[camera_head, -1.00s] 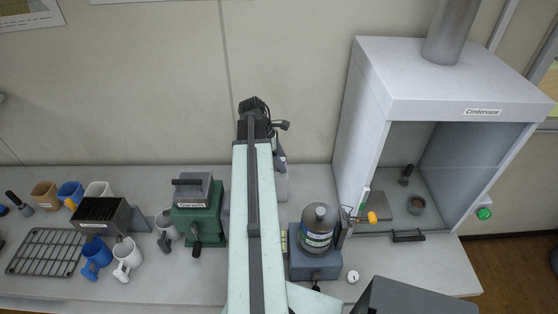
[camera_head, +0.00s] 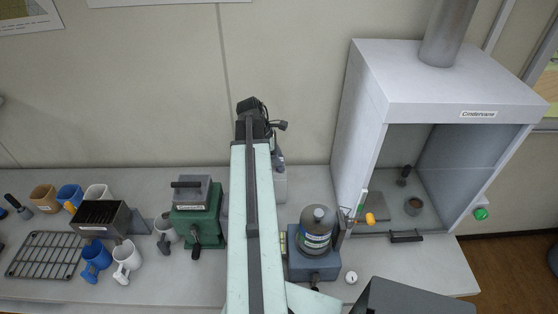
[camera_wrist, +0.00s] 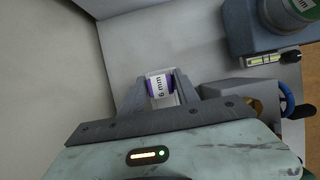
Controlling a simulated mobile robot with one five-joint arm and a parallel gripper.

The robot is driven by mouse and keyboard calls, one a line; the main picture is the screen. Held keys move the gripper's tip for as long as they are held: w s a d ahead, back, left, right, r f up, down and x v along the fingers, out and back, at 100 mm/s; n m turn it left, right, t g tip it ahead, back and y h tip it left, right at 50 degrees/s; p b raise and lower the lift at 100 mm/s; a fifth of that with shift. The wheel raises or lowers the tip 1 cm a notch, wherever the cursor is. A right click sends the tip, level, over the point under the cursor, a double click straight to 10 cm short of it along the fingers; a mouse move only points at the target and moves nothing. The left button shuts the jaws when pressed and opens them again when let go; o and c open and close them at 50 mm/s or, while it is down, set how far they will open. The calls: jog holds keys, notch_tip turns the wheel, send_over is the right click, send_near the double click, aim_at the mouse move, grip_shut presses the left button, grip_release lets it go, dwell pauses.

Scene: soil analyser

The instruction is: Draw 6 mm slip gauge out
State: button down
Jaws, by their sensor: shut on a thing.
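The 6 mm slip gauge (camera_wrist: 159,86) shows in the wrist view as a small block with a white label reading "6 mm" and purple edges. My gripper (camera_wrist: 159,90) has one finger on each side of it and is shut on it. In the head view my arm covers the gauge and the gripper. A grey bench surface shows beyond the gauge in the wrist view. I cannot tell whether the gauge touches anything behind or below it.
A grey machine with a bottle (camera_head: 317,230) stands right of my arm; its base also shows in the wrist view (camera_wrist: 250,42). A green device (camera_head: 197,215) stands left. A fume hood (camera_head: 440,90) stands right.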

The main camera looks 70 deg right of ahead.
jog(key=shift+r, duration=0.3)
jog(key=shift+r+p, duration=2.75)
jog(key=shift+p, duration=0.2)
